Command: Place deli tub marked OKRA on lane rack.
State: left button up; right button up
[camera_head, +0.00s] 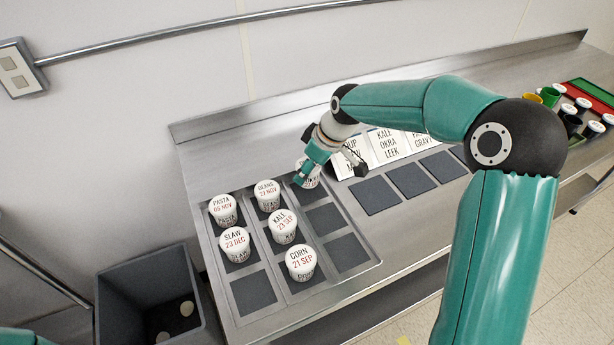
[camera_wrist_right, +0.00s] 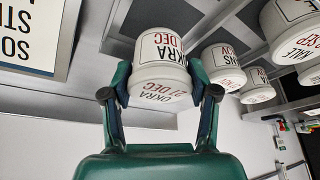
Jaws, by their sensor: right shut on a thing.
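The OKRA tub (camera_wrist_right: 158,48) is white, with its name and a DEC date in dark and red print. In the right wrist view my right gripper (camera_wrist_right: 160,75) is shut around its sides. In the head view the tub (camera_head: 313,180) is partly hidden by that gripper (camera_head: 304,177), at the back of the right-hand lane of the lane rack (camera_head: 362,246). I cannot tell whether its base touches the rack. Two dark pads in that lane in front of it are bare. My left gripper is not in view.
The PASTA (camera_head: 222,208), SLAW (camera_head: 235,243), BEANS (camera_head: 268,195), KALE (camera_head: 283,226) and CORN (camera_head: 300,262) tubs fill parts of the other lanes. Label cards (camera_head: 385,143) stand behind bare pads (camera_head: 411,180) to the right. A grey bin (camera_head: 150,275) is at lower left.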

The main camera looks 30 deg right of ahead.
aim_at(309, 177)
jog(key=shift+f, duration=1.6)
jog(key=o, duration=1.2)
jog(key=shift+r, duration=0.1)
jog(key=v, duration=1.2)
jog(key=shift+b, duration=0.45)
jog(key=shift+d, duration=0.1)
